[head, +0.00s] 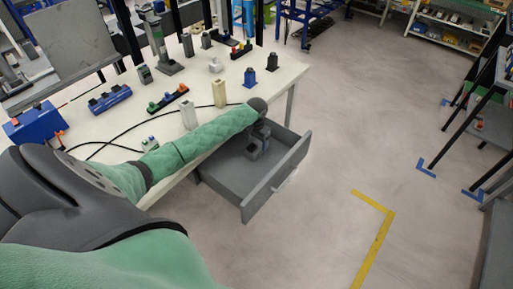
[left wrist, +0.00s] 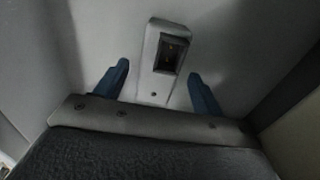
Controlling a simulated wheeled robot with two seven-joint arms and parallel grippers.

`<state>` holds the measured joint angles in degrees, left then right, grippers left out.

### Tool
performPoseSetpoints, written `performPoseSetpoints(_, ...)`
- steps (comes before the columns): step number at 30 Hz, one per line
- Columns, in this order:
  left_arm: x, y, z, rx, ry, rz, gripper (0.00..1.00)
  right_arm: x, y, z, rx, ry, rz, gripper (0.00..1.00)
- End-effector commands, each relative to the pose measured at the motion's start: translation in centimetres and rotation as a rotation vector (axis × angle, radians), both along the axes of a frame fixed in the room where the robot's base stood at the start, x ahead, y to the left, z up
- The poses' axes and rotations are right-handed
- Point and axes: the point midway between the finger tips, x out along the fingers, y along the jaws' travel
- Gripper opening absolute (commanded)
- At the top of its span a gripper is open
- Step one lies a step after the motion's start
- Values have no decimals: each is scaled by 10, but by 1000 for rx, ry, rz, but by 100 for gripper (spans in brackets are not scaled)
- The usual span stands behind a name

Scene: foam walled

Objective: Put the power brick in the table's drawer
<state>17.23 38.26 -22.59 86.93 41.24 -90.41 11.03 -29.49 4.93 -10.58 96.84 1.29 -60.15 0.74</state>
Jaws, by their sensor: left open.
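The table's drawer (head: 225,182) is pulled open below the white table (head: 135,115). My left gripper (head: 256,152) reaches over the table edge and is down inside the drawer. In the left wrist view its blue fingertips (left wrist: 160,72) are apart. A light grey block with a dark socket (left wrist: 153,82), which looks like the power brick, lies between and just beyond them, over the drawer floor (left wrist: 100,30). Whether a finger touches it is unclear. In the head view the gripper mostly hides it. My right gripper is not in view.
The drawer's front panel (head: 278,178) stands up close to the gripper.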

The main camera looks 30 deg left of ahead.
Motion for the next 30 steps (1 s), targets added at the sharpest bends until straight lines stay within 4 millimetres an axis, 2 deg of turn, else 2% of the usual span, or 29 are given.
performPoseSetpoints(6,1,0,43,0,-4,-1,69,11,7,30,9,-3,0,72)
performPoseSetpoints(13,1,0,75,-1,-2,0,69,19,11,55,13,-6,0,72)
performPoseSetpoints(18,1,0,86,0,-1,0,69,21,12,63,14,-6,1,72)
performPoseSetpoints(30,1,0,87,-1,-1,0,69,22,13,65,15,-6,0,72)
